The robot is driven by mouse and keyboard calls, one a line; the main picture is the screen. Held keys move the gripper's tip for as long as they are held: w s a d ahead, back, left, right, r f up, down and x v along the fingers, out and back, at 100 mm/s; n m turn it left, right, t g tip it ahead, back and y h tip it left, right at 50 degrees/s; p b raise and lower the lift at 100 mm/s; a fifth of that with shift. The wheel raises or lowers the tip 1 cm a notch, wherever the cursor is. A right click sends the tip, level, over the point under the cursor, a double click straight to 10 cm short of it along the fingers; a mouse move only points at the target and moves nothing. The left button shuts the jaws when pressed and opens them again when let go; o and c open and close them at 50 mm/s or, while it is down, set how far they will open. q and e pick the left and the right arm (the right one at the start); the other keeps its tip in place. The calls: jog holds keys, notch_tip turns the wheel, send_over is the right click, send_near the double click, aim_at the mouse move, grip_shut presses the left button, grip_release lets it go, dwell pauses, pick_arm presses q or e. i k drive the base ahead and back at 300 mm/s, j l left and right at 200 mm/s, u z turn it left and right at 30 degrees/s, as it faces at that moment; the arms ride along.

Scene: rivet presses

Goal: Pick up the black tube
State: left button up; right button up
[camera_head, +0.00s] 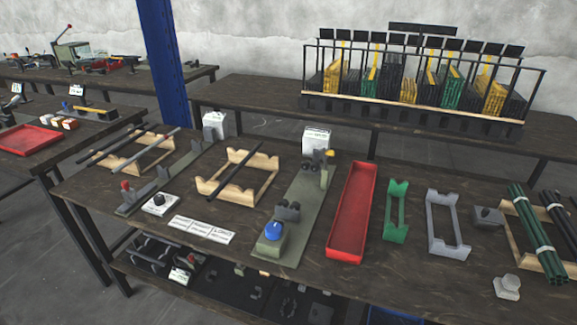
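A single black tube (228,184) lies across a light wooden cradle (262,180) near the middle of the front table. More dark tubes (108,146) lie across another wooden cradle (158,139) at the left, with a grey tube (160,150) beside them. At the right edge, black tubes (560,219) lie next to a bundle of dark green tubes (537,232) with pale bands. The right ends of the black tubes are cut off by the picture edge. Neither of my grippers shows in the head view.
A green-based press (297,218) with a blue knob and a red tray (352,215) stand right of the middle cradle. Green (396,212) and grey (447,222) cradles follow. A rack of tubes (420,85) stands on the back table; a blue post (163,60) rises at left.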

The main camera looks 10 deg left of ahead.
aim_at(232, 175)
jog(key=j+z, duration=0.2)
jog(key=z, duration=0.2)
jog(key=j+z, duration=0.45)
jog(key=z, duration=0.3)
jog(key=k+j+z, duration=0.2)
jog(key=j+z, duration=0.2)
jog(key=j, duration=0.2)
jog(key=k+j+z, duration=0.3)
jog(key=j, duration=0.2)
jog(key=k+j, duration=0.2)
jog(key=k+j+z, duration=0.15)
jog(key=j, duration=0.25)
